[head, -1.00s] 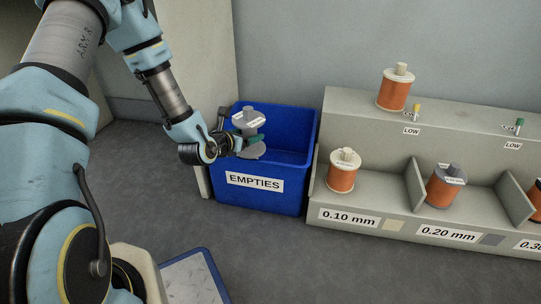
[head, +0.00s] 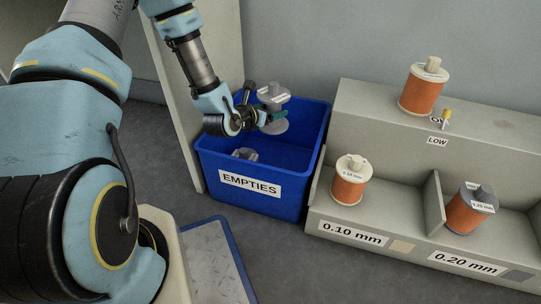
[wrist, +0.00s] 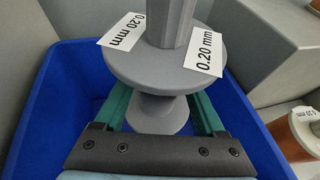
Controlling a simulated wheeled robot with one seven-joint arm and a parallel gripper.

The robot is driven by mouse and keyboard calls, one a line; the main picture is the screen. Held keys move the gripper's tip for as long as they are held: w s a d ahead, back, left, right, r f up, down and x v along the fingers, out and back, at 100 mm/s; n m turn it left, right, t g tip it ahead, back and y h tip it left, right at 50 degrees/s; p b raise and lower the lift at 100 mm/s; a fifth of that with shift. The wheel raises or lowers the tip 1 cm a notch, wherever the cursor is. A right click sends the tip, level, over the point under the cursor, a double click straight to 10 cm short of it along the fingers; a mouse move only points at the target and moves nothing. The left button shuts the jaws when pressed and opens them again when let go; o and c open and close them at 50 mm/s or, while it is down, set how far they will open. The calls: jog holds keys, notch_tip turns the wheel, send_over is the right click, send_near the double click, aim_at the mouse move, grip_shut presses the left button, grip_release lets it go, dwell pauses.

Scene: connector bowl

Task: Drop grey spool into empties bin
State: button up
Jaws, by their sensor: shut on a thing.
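My gripper (head: 262,115) is shut on a grey spool (head: 273,105) and holds it upright above the blue empties bin (head: 216,160). In the wrist view the grey spool (wrist: 160,68) carries two "0.20 mm" labels, and the green fingers of my gripper (wrist: 160,112) close around its core. The spool shows no copper wire. The bin (wrist: 55,90) lies below and around it in that view. In the head view the spool is over the bin's opening, and another grey piece (head: 245,154) shows inside the bin at the left.
A grey rack (head: 375,232) stands right of the bin. It holds orange-wound spools: one on top (head: 423,86), one at 0.10 mm (head: 351,180), and one with a grey core at 0.20 mm (head: 470,209). A wall is behind. Bare floor lies in front of the rack.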

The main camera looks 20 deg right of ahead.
aim_at(272, 124)
notch_tip(272, 124, down, 5)
jog(key=b, duration=0.4)
jog(key=shift+f, duration=0.1)
jog(key=o, duration=1.6)
jog(key=shift+c, duration=0.2)
jog(key=p+v, duration=0.4)
jog(key=v, duration=0.6)
jog(key=shift+s+a, duration=0.2)
jog(key=shift+a, duration=0.1)
